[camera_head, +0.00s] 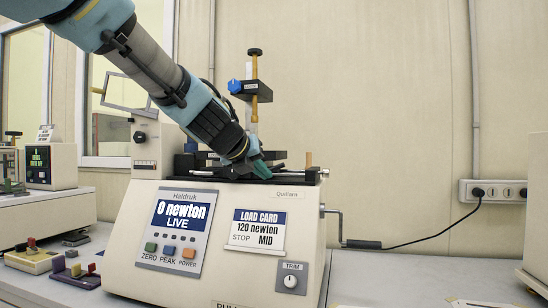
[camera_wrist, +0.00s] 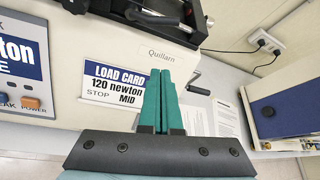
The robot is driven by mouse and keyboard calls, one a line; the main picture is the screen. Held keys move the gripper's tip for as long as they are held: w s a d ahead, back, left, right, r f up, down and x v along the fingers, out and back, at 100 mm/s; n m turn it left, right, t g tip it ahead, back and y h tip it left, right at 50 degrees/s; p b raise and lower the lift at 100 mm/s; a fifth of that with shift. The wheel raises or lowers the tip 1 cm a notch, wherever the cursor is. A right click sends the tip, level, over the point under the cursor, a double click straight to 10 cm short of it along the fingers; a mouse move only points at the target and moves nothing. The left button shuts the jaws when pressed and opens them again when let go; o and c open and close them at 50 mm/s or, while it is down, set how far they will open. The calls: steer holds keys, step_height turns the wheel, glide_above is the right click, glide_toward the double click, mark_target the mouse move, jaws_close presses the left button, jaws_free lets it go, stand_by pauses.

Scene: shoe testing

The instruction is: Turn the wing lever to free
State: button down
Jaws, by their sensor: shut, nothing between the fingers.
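I cannot pick out the wing lever with certainty; it may be hidden behind my arm or among the parts on top of the tester. The tester (camera_head: 237,284) is a cream machine with a display reading 0 newton, LIVE, and a load card (camera_head: 257,230) reading 120 newton, STOP, MID. My gripper (camera_head: 262,170) is by the top deck, in front of the black rail (camera_head: 305,176). In the wrist view its teal fingers (camera_wrist: 166,78) are shut and empty, overlapping the right edge of the load card (camera_wrist: 113,85). I cannot tell whether they touch the tester.
A post with a blue knob (camera_head: 235,86) rises behind my gripper. A crank (camera_head: 338,213) sticks out on the tester's right side, and a TRIM knob (camera_head: 290,281) is on its front. Small devices (camera_head: 32,259) lie at left. Space right of the post is open.

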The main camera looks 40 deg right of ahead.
mark_target(272, 170)
steer(key=shift+n, duration=0.3)
steer(key=b+x, duration=0.1)
steer(key=x, duration=0.9)
steer(key=shift+s, duration=0.2)
steer(key=r, duration=0.1)
steer(key=w+r+p, duration=0.1)
steer(key=r+p, duration=0.1)
steer(key=r, duration=0.1)
steer(key=shift+w+a, duration=0.1)
steer(key=shift+w, duration=0.15)
steer(key=shift+w, duration=0.15)
steer(key=shift+r, duration=0.1)
